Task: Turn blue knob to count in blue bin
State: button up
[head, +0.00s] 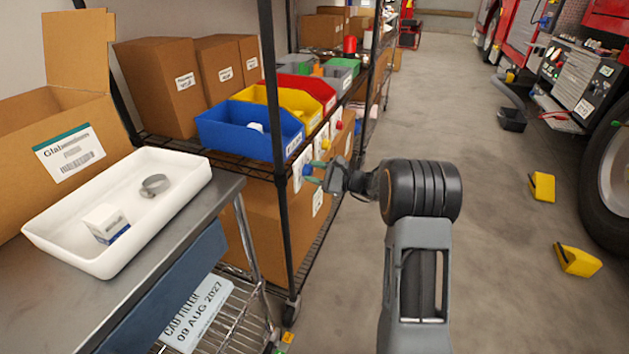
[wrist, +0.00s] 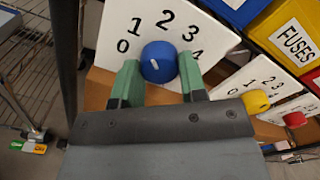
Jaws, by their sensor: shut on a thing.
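The blue knob (wrist: 158,62) sits on a white dial plate numbered 0 to 4 (wrist: 110,45), below the blue bin (wrist: 236,12). My gripper (wrist: 158,82) has its green fingers on either side of the knob, shut on it. A short white mark shows on the knob's face; I cannot tell for sure which number it points to. In the head view my gripper (head: 316,173) is at the shelf front, under the blue bin (head: 235,135). The blue bin holds a small white item (head: 257,127); its floor is partly hidden, so the full count is unclear.
Yellow (head: 298,103) and red bins stand beside the blue one, with yellow and red knobs (wrist: 255,102) on their own dials. A shelf post (head: 275,120) stands left of my gripper. A white tray (head: 190,185) is on the left bench.

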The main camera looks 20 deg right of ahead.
jog(key=shift+n+b, duration=1)
jog(key=shift+b, duration=0.05)
jog(key=o, duration=0.9)
jog(key=shift+d, duration=0.1)
jog(key=p+v, duration=0.2)
jog(key=v, duration=1.1)
jog(key=shift+s+d+p, duration=0.25)
jog(key=shift+p, duration=0.05)
